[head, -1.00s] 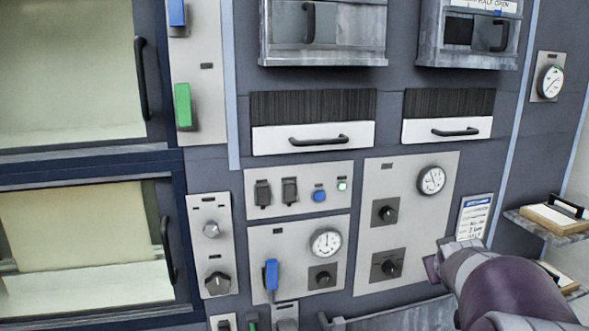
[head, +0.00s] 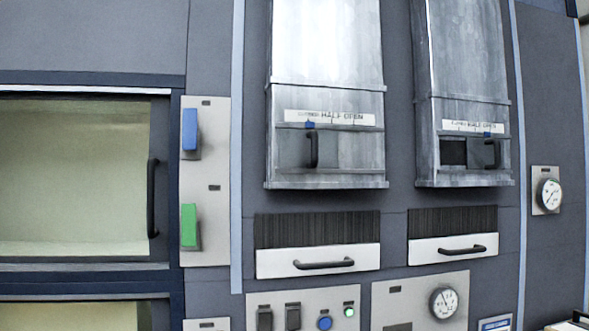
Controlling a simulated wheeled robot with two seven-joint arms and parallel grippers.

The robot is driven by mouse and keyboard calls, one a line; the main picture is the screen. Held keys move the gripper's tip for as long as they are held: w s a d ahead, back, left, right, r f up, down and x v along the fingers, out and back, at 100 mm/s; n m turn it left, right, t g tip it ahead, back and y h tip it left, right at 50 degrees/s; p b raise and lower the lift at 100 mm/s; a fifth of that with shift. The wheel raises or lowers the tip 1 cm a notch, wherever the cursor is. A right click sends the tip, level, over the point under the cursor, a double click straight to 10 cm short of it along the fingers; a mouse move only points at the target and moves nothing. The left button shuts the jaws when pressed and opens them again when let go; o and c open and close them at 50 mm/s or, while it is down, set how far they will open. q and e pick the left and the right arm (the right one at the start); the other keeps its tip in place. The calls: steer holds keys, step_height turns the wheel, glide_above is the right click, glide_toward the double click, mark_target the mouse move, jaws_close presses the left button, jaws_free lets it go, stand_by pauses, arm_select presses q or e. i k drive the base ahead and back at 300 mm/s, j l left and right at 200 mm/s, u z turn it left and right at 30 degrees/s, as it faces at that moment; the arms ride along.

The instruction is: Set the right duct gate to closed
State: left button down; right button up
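The right duct (head: 470,60) is a grey metal box on the wall at the upper right. Its sliding gate (head: 477,155) sits in a slot low on the duct, with a black upright handle (head: 495,153) at the right end. A dark opening (head: 453,152) shows left of the gate. A blue pointer (head: 487,134) stands toward the right of the white scale strip (head: 465,126), whose small lettering is hard to read. Neither of my grippers is in view.
The left duct (head: 325,60) has its own gate, black handle (head: 312,149) and a blue pointer (head: 310,125) at the left of its scale. White drawers (head: 318,261) sit below the ducts. A gauge (head: 549,193) is at the right.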

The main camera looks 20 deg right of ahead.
mark_target(487, 153)
steer(key=z, duration=1.75)
